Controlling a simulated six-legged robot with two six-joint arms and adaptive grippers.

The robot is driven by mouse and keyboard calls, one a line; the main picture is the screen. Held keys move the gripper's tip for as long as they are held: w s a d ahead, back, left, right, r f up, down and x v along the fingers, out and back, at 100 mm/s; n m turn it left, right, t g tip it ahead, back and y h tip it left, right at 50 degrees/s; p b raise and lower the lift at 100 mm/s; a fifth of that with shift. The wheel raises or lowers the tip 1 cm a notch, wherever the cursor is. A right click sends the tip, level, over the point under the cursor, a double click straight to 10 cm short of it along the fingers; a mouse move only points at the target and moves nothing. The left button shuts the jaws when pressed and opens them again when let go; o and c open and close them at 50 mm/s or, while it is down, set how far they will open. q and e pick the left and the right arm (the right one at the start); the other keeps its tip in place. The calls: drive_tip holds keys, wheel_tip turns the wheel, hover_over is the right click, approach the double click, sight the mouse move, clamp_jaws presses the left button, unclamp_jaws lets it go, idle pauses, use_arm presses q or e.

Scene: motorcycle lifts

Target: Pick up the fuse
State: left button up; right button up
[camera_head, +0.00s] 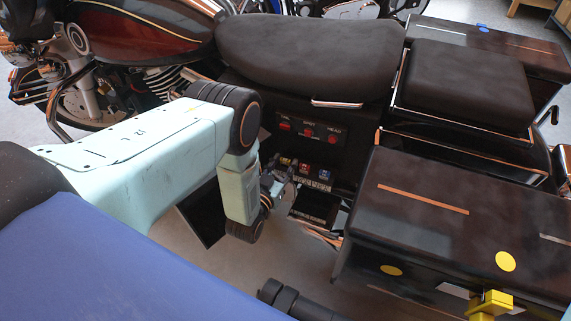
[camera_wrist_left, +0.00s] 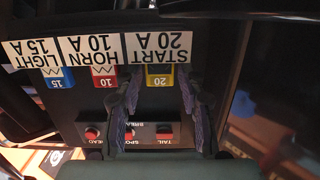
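In the left wrist view three fuses sit in a row in a dark panel: a yellow fuse marked 20 (camera_wrist_left: 160,79), a red fuse marked 10 (camera_wrist_left: 104,82) and a blue fuse marked 15 (camera_wrist_left: 59,82). White labels read START 20 A, HORN 10 A and LIGHT 15 A. My left gripper (camera_wrist_left: 159,88) is open, with a finger on each side of the yellow fuse; I cannot tell if they touch it. In the head view my left gripper (camera_head: 281,180) is beside the yellow fuse (camera_head: 285,160).
The motorcycle seat (camera_head: 310,50) overhangs the panel with red switches (camera_head: 308,132). A dark side case (camera_head: 460,215) stands close on the right. A yellow bracket-like piece (camera_head: 490,304) shows at the lower right.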

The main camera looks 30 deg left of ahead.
use_arm(q)
drive_tip(key=c, duration=0.5)
drive_tip(key=shift+r+p, duration=0.7)
drive_tip(key=shift+r, duration=0.25)
wheel_tip(320, 180, up, 2)
drive_tip(key=shift+p, duration=0.7)
drive_tip(key=shift+s+d+f+p, duration=0.15)
drive_tip(key=shift+s+p, duration=1.3)
drive_tip(key=shift+s, duration=1.55)
drive_tip(key=shift+s+d+r+p, duration=0.1)
drive_tip(key=shift+s+d+p, duration=0.1)
drive_tip(key=shift+s+p, duration=2.05)
drive_tip(key=shift+s+d+f+p, duration=0.15)
drive_tip(key=shift+s+p, duration=0.55)
drive_tip(key=shift+s, duration=3)
